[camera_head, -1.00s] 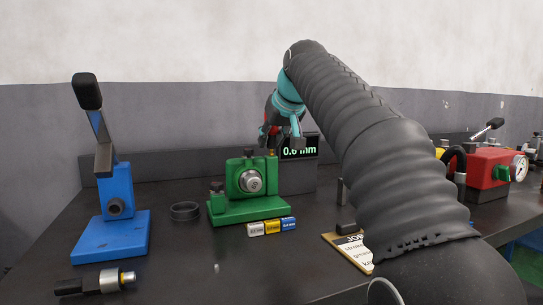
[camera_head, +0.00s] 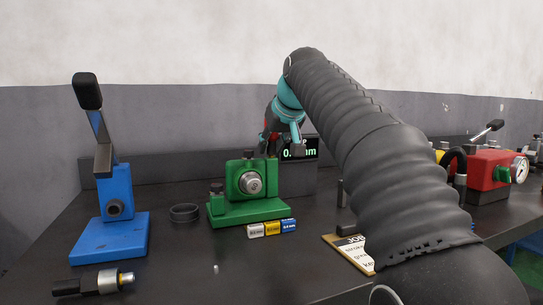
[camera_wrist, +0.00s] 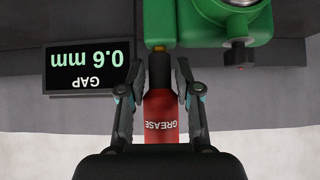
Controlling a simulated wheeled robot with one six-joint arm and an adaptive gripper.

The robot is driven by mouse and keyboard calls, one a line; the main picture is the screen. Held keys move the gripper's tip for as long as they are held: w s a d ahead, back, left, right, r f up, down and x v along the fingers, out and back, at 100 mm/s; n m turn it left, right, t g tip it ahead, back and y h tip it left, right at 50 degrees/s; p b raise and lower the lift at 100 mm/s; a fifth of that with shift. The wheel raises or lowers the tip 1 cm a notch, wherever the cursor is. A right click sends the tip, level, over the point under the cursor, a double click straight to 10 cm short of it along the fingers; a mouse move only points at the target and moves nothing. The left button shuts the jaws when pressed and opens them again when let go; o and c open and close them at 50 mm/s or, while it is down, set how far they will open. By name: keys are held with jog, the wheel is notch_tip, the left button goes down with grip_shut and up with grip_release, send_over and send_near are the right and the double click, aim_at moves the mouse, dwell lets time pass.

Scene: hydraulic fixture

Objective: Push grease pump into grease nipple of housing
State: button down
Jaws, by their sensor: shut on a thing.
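The green housing (camera_head: 238,209) stands on the bench with a round metal part in its front face; its upper part shows at the top of the wrist view (camera_wrist: 188,22). My gripper (camera_wrist: 160,72) is shut on the red grease pump (camera_wrist: 160,108), whose label reads GREASE. The pump's narrow tip points at the housing, where a small brass piece (camera_wrist: 159,47) shows at the green edge. I cannot tell whether tip and nipple are joined. In the head view my gripper (camera_head: 284,146) is just behind the housing, and the pump is mostly hidden.
A gap display (camera_wrist: 90,66) reading 0.6 mm stands close beside my gripper. A blue lever press (camera_head: 118,198), a dark ring (camera_head: 185,212), small coloured blocks (camera_head: 271,228) and a black-and-metal tool (camera_head: 95,284) are on the bench. A red unit with a gauge (camera_head: 486,177) is at right.

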jog(key=shift+f, duration=0.1)
jog(key=c, duration=0.7)
grip_release()
